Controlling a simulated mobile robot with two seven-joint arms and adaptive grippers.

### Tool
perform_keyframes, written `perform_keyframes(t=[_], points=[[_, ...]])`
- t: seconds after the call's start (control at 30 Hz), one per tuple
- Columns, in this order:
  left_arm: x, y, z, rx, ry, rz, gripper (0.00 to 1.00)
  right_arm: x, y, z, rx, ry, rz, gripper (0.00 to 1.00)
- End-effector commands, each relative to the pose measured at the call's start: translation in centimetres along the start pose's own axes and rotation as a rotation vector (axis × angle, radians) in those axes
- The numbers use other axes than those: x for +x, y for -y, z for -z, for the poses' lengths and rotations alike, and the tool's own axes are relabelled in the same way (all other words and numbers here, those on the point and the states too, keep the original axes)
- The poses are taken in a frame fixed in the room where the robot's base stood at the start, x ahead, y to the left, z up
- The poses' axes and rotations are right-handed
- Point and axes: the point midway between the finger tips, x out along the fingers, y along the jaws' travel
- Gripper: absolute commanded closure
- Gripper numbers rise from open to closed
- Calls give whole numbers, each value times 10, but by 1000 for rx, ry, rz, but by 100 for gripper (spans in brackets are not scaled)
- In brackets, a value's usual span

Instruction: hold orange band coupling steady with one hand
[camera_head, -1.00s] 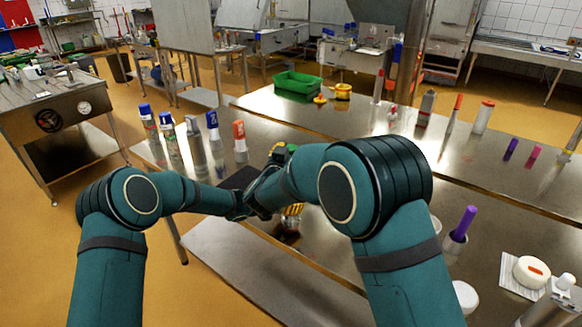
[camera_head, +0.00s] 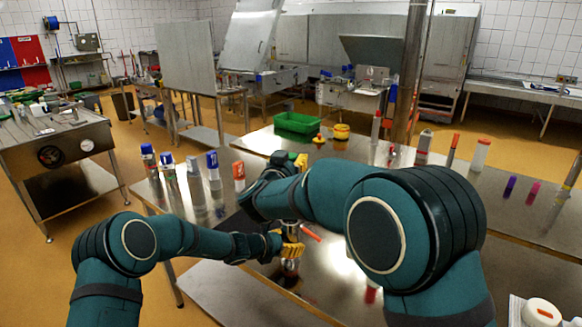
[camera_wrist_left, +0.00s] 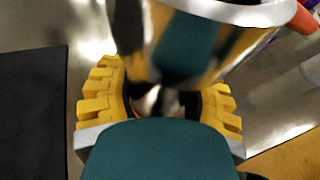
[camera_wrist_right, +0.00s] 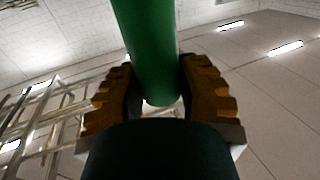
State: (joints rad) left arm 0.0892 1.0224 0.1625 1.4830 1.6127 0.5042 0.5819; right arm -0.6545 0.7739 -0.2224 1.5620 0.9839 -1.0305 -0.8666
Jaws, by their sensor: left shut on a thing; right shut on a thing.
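My left gripper (camera_head: 291,244) is low over the near table, its yellow fingers shut around a shiny metal cylinder, which appears to be the orange band coupling (camera_wrist_left: 235,12). An orange-red piece (camera_head: 310,232) sticks out beside it to the right; it also shows in the left wrist view (camera_wrist_left: 303,18). No band can be made out clearly, as fingers and wrist hide much of the cylinder. My right gripper (camera_head: 297,161) is higher and farther back, above the left one, shut on a green cylinder (camera_wrist_right: 150,50) between its yellow fingers. My right forearm hides part of the area.
Several bottles with blue caps (camera_head: 168,175) and an orange-topped one (camera_head: 239,176) stand left of the grippers. A dark mat (camera_wrist_left: 32,110) lies beside the left gripper. A green crate (camera_head: 297,123) and yellow pieces (camera_head: 341,131) are at the back of the table.

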Motion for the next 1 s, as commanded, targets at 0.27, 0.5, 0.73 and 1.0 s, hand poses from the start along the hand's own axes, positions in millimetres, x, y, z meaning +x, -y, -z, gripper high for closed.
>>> perform_keyframes(t=[0.27,0.5,0.73,1.0], points=[[0,0,0,0,0,-1,12,0,0,0,0,-2,0,100],[0,0,0,0,0,-1,12,0,0,0,0,-2,0,100],[-20,-2,0,-1,0,-2,12,0,0,0,0,-2,0,100],[-74,-2,-1,0,1,-3,12,0,0,0,0,-2,0,100]])
